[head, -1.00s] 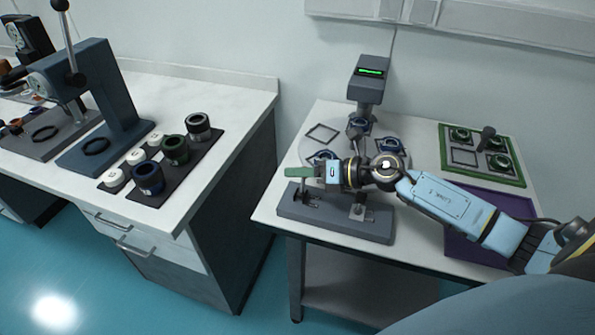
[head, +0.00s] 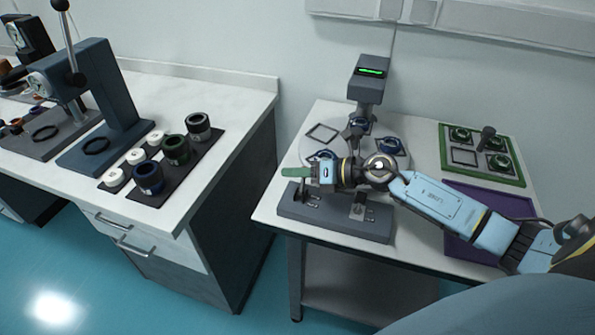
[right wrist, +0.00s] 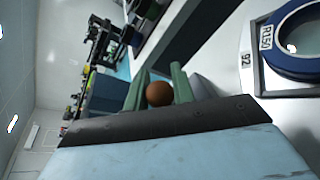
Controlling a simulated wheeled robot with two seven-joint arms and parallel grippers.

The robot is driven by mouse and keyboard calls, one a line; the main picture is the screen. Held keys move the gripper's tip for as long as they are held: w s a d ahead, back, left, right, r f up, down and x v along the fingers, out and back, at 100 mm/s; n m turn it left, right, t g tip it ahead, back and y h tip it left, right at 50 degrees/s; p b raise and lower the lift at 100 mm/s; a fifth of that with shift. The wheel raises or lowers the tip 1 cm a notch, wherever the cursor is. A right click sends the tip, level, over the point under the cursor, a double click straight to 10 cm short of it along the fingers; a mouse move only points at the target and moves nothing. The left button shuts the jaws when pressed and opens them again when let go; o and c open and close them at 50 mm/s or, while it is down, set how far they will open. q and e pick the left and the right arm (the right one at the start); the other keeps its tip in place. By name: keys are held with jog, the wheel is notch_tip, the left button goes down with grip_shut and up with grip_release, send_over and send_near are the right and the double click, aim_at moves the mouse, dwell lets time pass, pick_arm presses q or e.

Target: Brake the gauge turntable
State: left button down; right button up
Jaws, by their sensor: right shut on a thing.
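The gauge turntable (head: 312,150) is a round grey disc on the right-hand table, under a gauge column (head: 369,82) with a lit green display. A long grey base (head: 340,222) in front carries small upright lever fittings. My right gripper (head: 293,172) reaches in from the right over the base's left end. Its green fingers are shut on a brown ball knob (right wrist: 160,94), seen between them in the right wrist view. The fingers hide the knob in the head view. My left gripper is not in view.
A green tray (head: 482,180) with round parts and a purple mat (head: 462,245) lie at the table's right. A gap separates this table from the left bench (head: 235,95), which carries a press (head: 105,90) and a dark mat (head: 190,180) with several rings.

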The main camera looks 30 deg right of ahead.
jog(key=shift+r, duration=0.1)
jog(key=n+p, duration=0.1)
jog(key=s+a+n+t+h+p, duration=0.1)
jog(key=shift+r+n+p, duration=0.3)
jog(key=shift+r, duration=0.1)
jog(key=n, duration=0.1)
jog(key=s+a+n+t+p, duration=0.1)
jog(key=shift+a+n+h, duration=0.15)
jog(key=shift+n+h, duration=0.25)
jog(key=shift+s+a+f+n+t+p, duration=0.15)
jog(key=shift+s+a+n+t+p, duration=0.15)
jog(key=shift+n, duration=0.3)
jog(key=shift+s+a+f+n+t+h, duration=0.15)
jog(key=shift+a+n+t, duration=0.1)
jog(key=shift+n, duration=0.35)
jog(key=shift+s+a+f+n+t+h, duration=0.15)
jog(key=shift+n+t, duration=0.1)
jog(key=shift+n, duration=0.35)
jog(key=o, duration=1)
jog(key=shift+s, duration=0.1)
